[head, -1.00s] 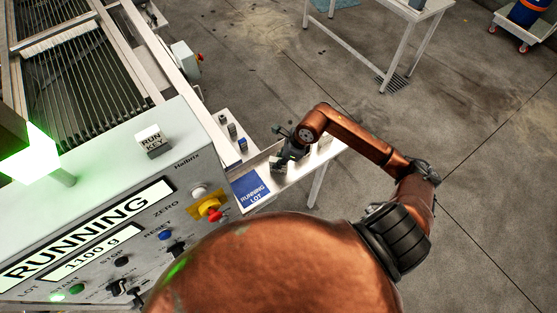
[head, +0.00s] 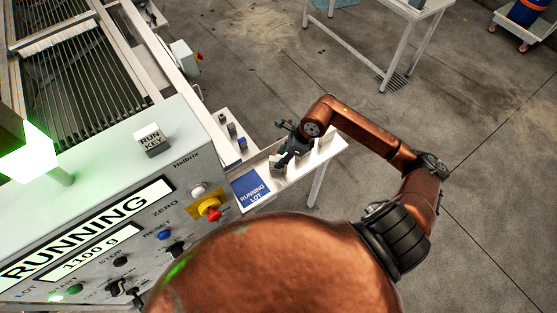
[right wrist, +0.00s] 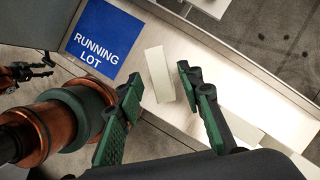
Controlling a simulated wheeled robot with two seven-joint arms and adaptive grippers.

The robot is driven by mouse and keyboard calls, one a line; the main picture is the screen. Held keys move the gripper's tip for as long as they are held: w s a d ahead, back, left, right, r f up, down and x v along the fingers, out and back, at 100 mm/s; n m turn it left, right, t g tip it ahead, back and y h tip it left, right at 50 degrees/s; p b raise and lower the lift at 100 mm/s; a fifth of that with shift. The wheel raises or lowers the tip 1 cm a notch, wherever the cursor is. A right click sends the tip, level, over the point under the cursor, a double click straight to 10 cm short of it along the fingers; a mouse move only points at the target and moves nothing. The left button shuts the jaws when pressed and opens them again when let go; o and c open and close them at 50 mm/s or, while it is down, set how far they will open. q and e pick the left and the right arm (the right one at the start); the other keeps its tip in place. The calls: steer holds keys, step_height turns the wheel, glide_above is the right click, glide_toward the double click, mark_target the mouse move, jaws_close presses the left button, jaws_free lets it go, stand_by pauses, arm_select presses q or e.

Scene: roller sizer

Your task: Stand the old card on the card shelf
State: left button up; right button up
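My right gripper (head: 291,146) is over the narrow white shelf (head: 328,150) beside the machine. In the right wrist view its two green-padded fingers (right wrist: 160,92) are open and apart. A plain cream card or block (right wrist: 159,73) stands between and just beyond the fingertips, with gaps on both sides. Another pale piece (right wrist: 242,128) is partly hidden behind the right finger. I cannot tell which pale piece is the old card. A small dark pincer (right wrist: 40,70) at the left edge of the wrist view may be my left gripper; its state is unclear.
A blue RUNNING LOT panel (head: 250,189) lies at the shelf's near end. The machine's control box (head: 100,170) carries a RUN KEY block (head: 151,139) and a red knob (head: 214,215). Small dark blocks (head: 231,130) stand on a ledge behind. Open floor is to the right.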

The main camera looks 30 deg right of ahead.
steer(key=b+v, duration=0.1)
steer(key=v, duration=0.8)
